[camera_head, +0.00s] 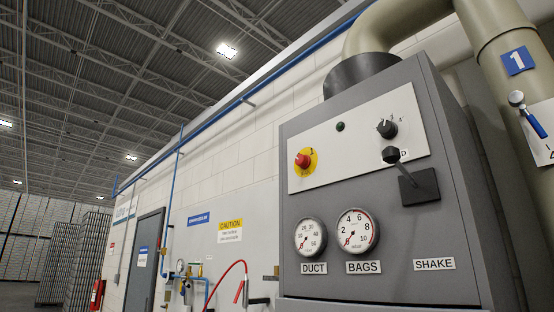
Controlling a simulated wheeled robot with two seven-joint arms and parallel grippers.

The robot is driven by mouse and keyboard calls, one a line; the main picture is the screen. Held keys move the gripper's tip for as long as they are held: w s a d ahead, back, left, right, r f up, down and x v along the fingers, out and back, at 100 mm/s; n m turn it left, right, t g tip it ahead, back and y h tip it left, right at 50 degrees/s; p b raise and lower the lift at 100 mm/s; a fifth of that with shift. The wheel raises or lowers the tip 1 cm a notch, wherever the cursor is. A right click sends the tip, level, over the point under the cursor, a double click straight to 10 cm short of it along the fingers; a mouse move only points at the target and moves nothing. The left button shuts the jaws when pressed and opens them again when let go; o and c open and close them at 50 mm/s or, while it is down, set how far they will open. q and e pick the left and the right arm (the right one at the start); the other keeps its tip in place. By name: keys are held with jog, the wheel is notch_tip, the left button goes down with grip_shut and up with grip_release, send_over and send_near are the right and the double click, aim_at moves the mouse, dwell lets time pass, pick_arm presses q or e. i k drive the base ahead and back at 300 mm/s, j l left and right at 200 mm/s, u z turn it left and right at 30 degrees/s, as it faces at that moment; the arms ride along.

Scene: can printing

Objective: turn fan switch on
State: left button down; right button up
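A grey control cabinet (462,195) stands at the right with a light panel (345,168) on its upper front. The panel carries a black rotary knob (387,129) with small marks around it, a small dark round button or lamp (340,126), and a red knob (302,160) on a yellow disc. A black-knobbed lever (392,156) stands at a dark plate (420,187) at the panel's lower right. No label reading "fan" is legible, so I cannot tell which control is the fan switch. Neither of my grippers is in view.
Two round gauges sit below the panel, labelled DUCT (311,236) and BAGS (357,230). A SHAKE label (434,264) is at their right. A thick beige pipe (500,70) bears a blue-handled valve (525,110). A red hose (228,272) and a door (144,260) are left.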

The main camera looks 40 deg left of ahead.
aim_at(303, 161)
jog(key=u, duration=1.1)
jog(key=i+j+z, duration=0.4)
jog(key=j, duration=0.15)
jog(key=i+j+z, duration=0.35)
jog(key=j, duration=0.3)
jog(key=i+j+z, duration=0.2)
jog(key=j+z, duration=0.2)
jog(key=j, duration=0.3)
